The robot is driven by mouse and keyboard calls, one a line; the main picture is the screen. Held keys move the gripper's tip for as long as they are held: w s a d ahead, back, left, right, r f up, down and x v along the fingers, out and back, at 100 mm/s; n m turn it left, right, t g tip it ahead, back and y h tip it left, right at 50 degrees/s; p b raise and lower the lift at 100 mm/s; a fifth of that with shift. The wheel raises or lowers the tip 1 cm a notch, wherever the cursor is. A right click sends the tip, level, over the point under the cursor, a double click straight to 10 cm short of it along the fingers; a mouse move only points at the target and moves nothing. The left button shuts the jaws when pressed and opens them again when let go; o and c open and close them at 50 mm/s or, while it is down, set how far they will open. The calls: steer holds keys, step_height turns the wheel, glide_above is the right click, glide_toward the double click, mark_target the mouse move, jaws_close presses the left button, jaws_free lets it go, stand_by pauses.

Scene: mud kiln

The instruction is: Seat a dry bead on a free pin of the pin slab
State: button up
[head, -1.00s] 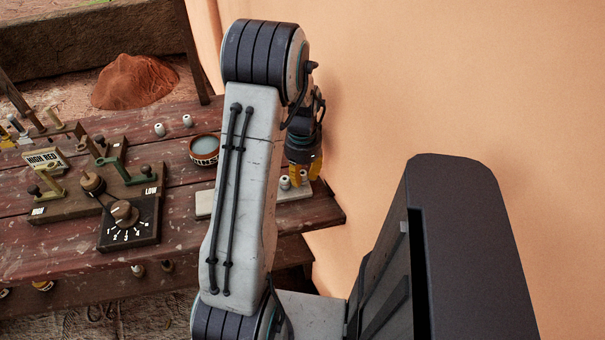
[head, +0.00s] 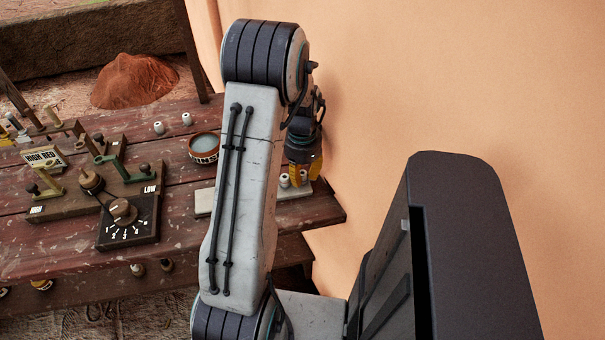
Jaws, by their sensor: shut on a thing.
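The pin slab (head: 204,204) is a pale flat block near the right end of the dark red table, and my arm hides its middle. A white bead (head: 285,180) stands at its right part, just left of my gripper. My gripper (head: 305,175) has yellow fingertips and is low over the right part of the slab. It is shut on a small bead, of which only a bit of white (head: 303,175) shows between the fingertips. I cannot tell whether that bead is around a pin. Two more pale beads, one on the left (head: 158,127) and one on the right (head: 187,119), stand farther back on the table.
A round bowl (head: 204,157) of greyish liquid stands behind the slab. A dial box (head: 128,222) and a board with levers (head: 120,180) fill the table to the left. The orange wall (head: 400,90) rises close to the right of my gripper.

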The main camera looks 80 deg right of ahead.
steer(key=o, duration=0.9)
steer(key=shift+r, duration=0.15)
steer(key=shift+r+p, duration=2.7)
steer(key=shift+r, duration=0.95)
steer(key=shift+n, duration=0.3)
